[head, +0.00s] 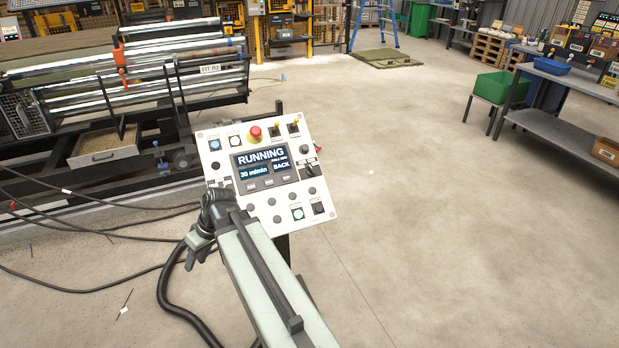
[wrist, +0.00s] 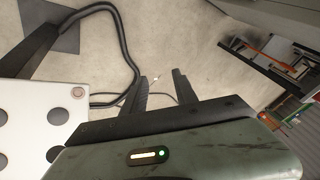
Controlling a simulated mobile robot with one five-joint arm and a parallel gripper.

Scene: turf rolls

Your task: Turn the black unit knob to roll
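The white control panel (head: 240,140) stands tilted in the middle of the head view. Its display (head: 264,164) reads RUNNING, 30 m/min and BACK. A black selector knob (head: 312,170) sits right of the display; its label is too small to read, so I cannot tell if it is the unit knob. Another black switch (head: 318,208) is at the lower right. My gripper (wrist: 160,80) is open and empty, its two dark fingers apart over floor and cables. In the wrist view the panel (wrist: 62,88) lies at the left, beside the fingers and apart from them.
A red stop button (head: 255,133), two upright toggles (head: 285,128) and several round buttons crowd the panel. A roller machine (head: 150,75) stands behind at the left. Black cables (head: 100,232) lie on the floor at left. The concrete floor (head: 450,240) to the right is clear.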

